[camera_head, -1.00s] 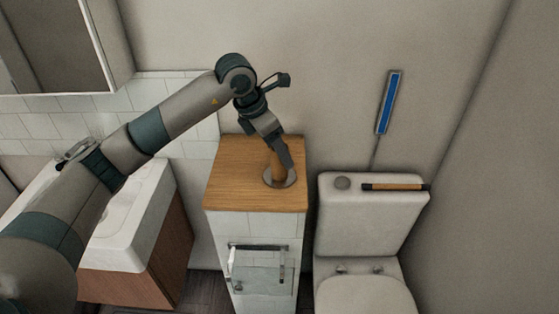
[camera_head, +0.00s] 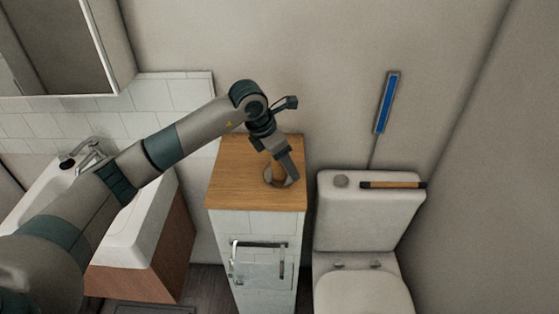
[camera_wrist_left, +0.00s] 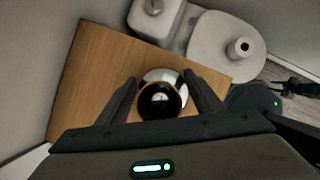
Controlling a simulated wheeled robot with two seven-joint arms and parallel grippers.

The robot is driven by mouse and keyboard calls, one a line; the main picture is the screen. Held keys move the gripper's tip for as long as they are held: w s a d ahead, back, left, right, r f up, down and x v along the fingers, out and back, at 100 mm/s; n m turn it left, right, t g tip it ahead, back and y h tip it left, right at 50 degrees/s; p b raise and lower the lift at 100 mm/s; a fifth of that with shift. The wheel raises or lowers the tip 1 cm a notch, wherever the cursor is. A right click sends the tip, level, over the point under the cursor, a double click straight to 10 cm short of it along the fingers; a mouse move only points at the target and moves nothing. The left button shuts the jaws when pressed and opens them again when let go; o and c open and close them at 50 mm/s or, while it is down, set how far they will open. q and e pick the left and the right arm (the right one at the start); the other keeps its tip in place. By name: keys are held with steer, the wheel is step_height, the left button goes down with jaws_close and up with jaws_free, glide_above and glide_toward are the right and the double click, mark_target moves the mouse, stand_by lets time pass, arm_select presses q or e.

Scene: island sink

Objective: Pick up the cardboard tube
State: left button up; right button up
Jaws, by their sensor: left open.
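A tan upright cylinder (camera_head: 275,172), which looks like the cardboard tube, stands on a round shiny base (camera_head: 272,183) on top of the wooden-topped cabinet. In the left wrist view a dark round top with a bright spot (camera_wrist_left: 162,99) and a shiny rim lies between my fingers. My left gripper (camera_head: 284,172) points down at the cylinder, and one finger partly hides it in the head view. The left gripper is open in the left wrist view (camera_wrist_left: 160,80), with a finger on each side of the round top. Contact cannot be told.
The cabinet's wooden top (camera_head: 235,170) is otherwise clear. A toilet tank (camera_head: 365,213) stands to the right with a dark and tan stick (camera_head: 392,185) on it. A sink (camera_head: 130,215) is at left.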

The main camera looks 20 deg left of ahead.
arm_select(q)
steer(key=c, duration=1.1)
steer(key=shift+r, duration=0.1)
